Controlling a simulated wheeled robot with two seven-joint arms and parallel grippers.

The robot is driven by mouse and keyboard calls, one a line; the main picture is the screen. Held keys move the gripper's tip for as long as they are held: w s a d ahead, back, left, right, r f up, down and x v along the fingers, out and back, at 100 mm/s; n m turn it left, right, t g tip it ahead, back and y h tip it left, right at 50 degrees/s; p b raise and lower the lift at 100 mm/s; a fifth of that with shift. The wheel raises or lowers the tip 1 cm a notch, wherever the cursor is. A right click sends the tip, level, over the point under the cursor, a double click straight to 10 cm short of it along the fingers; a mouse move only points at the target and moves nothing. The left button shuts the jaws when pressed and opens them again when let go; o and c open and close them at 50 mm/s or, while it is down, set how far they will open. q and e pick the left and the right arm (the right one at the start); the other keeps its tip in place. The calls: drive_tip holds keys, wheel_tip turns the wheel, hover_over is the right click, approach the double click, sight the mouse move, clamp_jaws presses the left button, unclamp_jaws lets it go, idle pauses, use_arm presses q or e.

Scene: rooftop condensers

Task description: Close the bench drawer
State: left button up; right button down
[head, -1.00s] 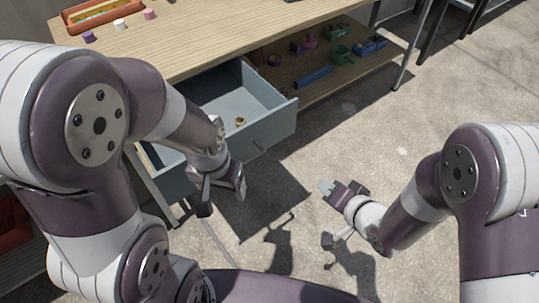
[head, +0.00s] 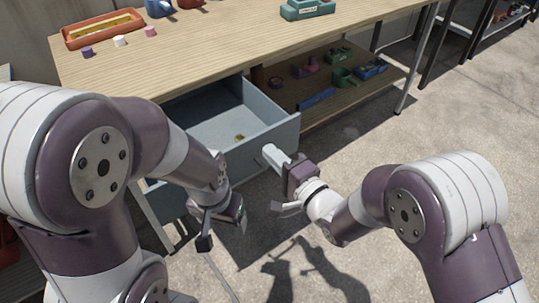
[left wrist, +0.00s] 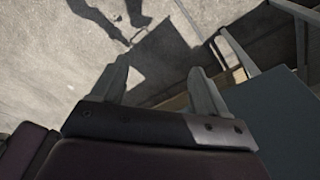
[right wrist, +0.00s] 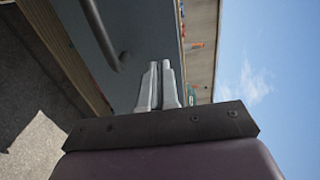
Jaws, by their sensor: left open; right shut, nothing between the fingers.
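The bench drawer (head: 283,133) is blue-grey and stands pulled out from under the wooden bench top. A small yellowish item (head: 240,137) lies inside it. My right gripper (head: 268,150) is shut and empty, its tips close to the right part of the drawer front; I cannot tell if they touch. The right wrist view shows its fingers (right wrist: 160,66) against the grey front panel (right wrist: 150,30), beside the dark bar handle (right wrist: 103,35). My left gripper (head: 224,228) is open and empty, low in front of the drawer's left part. Its spread fingers show in the left wrist view (left wrist: 160,75).
The bench top (head: 215,50) carries an orange tray (head: 103,28), small coloured pieces and a green case (head: 307,9). A lower shelf (head: 345,92) right of the drawer holds several tools and parts. The concrete floor in front is clear.

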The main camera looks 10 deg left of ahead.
use_arm(q)
drive_tip(key=shift+f, duration=0.3)
use_arm(e)
drive_tip(key=shift+x, duration=0.9)
